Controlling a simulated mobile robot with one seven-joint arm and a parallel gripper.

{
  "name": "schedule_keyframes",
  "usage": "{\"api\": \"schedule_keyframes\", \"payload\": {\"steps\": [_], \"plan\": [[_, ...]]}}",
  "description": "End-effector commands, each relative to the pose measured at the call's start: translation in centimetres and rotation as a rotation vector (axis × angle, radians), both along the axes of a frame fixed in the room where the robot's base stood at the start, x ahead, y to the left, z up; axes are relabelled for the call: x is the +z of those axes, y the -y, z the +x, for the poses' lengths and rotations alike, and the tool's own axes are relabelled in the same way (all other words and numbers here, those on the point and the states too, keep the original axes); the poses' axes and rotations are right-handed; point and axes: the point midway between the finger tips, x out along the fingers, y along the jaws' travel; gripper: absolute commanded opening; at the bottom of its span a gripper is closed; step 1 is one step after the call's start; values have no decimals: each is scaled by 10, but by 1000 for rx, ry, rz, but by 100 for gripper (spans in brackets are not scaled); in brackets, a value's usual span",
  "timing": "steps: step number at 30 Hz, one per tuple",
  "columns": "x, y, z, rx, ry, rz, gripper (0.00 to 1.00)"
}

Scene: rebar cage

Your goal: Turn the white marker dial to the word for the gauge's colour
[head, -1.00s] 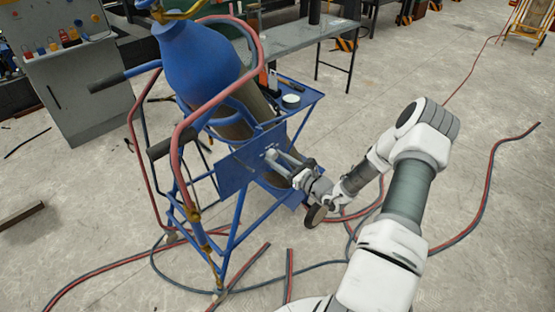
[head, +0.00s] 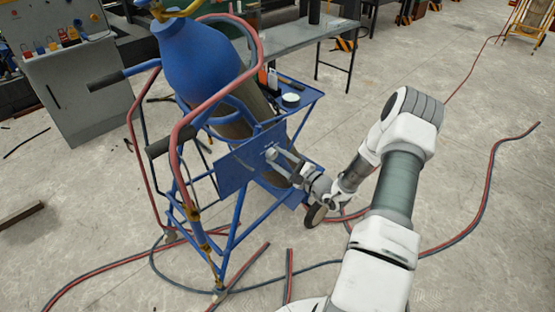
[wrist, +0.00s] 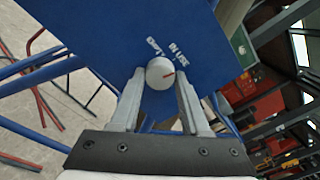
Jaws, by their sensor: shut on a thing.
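The white marker dial (wrist: 158,70) sits on the blue panel (wrist: 110,25) of the cylinder trolley, with a short red mark pointing right and slightly up in the wrist view. The words "EMPTY" (wrist: 153,45) and "IN USE" (wrist: 178,52) are printed beside it; any other word is hidden or out of view. My gripper (wrist: 160,80) is shut on the dial, one finger on each side. In the head view my gripper (head: 273,157) reaches the panel (head: 235,165) from the right. I cannot make out a gauge or its colour.
A blue gas cylinder (head: 197,58) leans in the trolley, with red hoses around it. A small blue shelf (head: 308,98) holds a few items beside the panel. Hoses (head: 480,205) lie on the floor. A grey table (head: 290,47) stands behind.

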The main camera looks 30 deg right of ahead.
Motion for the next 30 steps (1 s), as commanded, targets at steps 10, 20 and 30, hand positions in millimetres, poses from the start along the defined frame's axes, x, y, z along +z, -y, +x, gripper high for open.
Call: {"api": "schedule_keyframes", "payload": {"steps": [10, 20, 30], "plan": [[-1, 0, 0, 1, 69, -190, 0], [-1, 0, 0, 1, 89, -252, 0], [-1, 0, -1, 1, 90, -254, 0]]}}
